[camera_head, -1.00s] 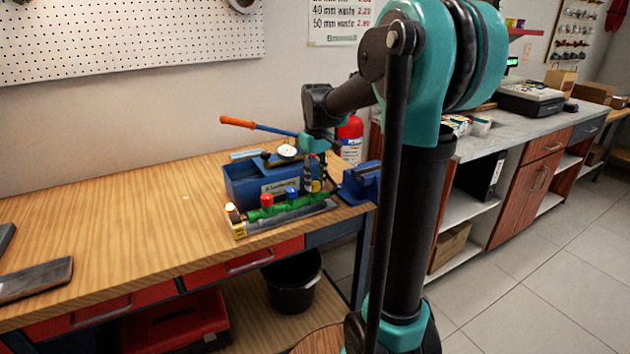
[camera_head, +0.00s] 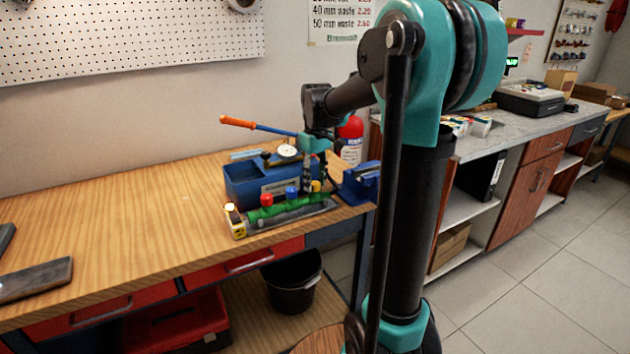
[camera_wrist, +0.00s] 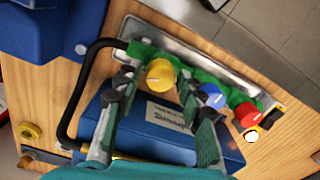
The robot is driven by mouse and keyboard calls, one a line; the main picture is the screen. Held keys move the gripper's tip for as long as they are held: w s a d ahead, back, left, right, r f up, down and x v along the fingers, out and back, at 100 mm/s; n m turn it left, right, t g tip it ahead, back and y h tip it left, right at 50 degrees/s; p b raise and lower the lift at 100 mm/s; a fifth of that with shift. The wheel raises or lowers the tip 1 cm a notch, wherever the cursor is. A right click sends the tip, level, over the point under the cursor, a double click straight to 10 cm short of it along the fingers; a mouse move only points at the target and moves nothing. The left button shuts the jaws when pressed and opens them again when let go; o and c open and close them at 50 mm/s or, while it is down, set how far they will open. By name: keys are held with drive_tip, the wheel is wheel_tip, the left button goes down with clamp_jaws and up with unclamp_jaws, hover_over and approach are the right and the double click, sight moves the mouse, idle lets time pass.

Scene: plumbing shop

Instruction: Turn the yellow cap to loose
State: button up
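The yellow cap (camera_wrist: 160,75) sits on the green manifold (camera_wrist: 229,101), at the end near the black hose. It also shows in the head view (camera_head: 316,186), just right of my gripper. A blue cap (camera_wrist: 211,95) and a red cap (camera_wrist: 247,115) stand in line on the same manifold. My gripper (camera_wrist: 165,92) is open and empty. In the wrist view the yellow cap shows between its two fingers, a little beyond the tips, with no clear contact. In the head view my gripper (camera_head: 310,177) is upright behind the manifold, partly hiding the fittings there.
A blue pump box (camera_head: 250,186) with a gauge (camera_head: 287,151) and orange-handled lever (camera_head: 238,122) stands behind the manifold. A blue vise (camera_head: 360,183) is close on the right. A small yellow block (camera_head: 235,222) with a lit top stands left.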

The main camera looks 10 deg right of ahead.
sight(316, 182)
drive_tip(key=shift+o, duration=0.6)
wheel_tip(316, 182, up, 12)
drive_tip(key=shift+d, duration=0.15)
drive_tip(key=shift+w, duration=0.1)
drive_tip(key=s+d+f+m+t, duration=0.1)
drive_tip(key=s+f+m+t, duration=0.1)
drive_tip(key=s+f, duration=0.9)
drive_tip(key=s+d+f+m+t, duration=0.2)
drive_tip(key=s+f+m, duration=0.2)
drive_tip(key=s+f, duration=0.7)
wheel_tip(316, 182, down, 5)
drive_tip(key=shift+d+f+m, duration=0.2)
drive_tip(key=shift+d+m, duration=0.05)
drive_tip(key=shift+m, duration=0.05)
drive_tip(key=shift+w, duration=0.1)
drive_tip(key=shift+c, duration=0.2)
